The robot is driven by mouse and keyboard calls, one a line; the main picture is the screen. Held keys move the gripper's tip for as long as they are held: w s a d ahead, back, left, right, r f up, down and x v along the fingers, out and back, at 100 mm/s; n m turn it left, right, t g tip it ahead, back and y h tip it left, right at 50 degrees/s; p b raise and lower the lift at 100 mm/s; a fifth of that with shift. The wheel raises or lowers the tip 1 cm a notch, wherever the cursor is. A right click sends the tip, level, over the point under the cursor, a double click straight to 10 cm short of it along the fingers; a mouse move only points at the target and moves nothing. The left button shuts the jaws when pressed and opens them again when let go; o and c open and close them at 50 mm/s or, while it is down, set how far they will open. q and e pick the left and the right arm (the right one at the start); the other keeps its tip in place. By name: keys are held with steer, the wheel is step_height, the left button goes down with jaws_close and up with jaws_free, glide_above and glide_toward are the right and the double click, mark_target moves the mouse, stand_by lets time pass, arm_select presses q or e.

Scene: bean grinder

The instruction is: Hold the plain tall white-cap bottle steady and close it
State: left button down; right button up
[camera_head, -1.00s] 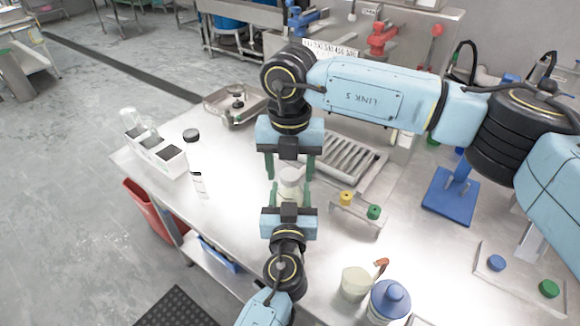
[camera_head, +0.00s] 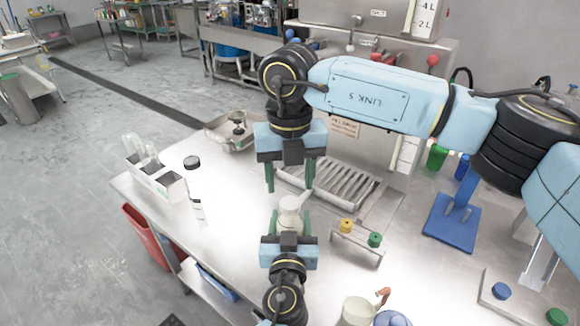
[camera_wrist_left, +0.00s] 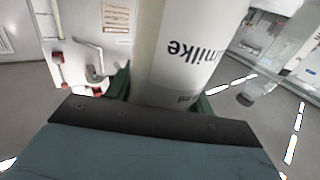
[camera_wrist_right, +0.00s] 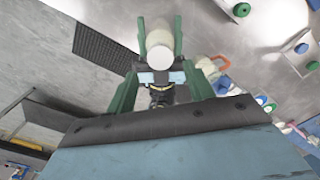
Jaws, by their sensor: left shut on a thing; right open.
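My left gripper (camera_head: 290,219) is shut on a white bottle (camera_head: 290,204) standing out above its fingers. A pale piece (camera_head: 305,198) sticks out at the right of the bottle's top; I cannot tell whether it is an open cap. The left wrist view shows the bottle's pale body (camera_wrist_left: 195,45) with "milk" lettering between the fingers. My right gripper (camera_head: 290,188) is open and empty, pointing down, apart from the bottle and just behind its top in the picture. In the right wrist view a white round top (camera_wrist_right: 160,57) shows between the left gripper's fingers, beyond the open right fingers.
A small rack with yellow and green knobs (camera_head: 358,238) is close at right. A beaker (camera_head: 357,311) stands in front. A slatted metal tray (camera_head: 335,178) lies behind.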

mark_target(290, 203)
steer(key=n, duration=0.3)
steer(key=r+n, duration=0.1)
steer(key=n, duration=0.1)
steer(key=shift+n, duration=0.4)
steer(key=n, duration=0.3)
steer(key=shift+r+n, duration=0.3)
steer(key=shift+r, duration=0.05)
steer(key=n, duration=0.3)
steer(key=shift+r+n, duration=0.3)
steer(key=n, duration=0.5)
steer(key=shift+r, duration=0.4)
steer(key=shift+f, duration=0.1)
steer(key=shift+f, duration=3.9)
steer(key=shift+c, duration=0.4)
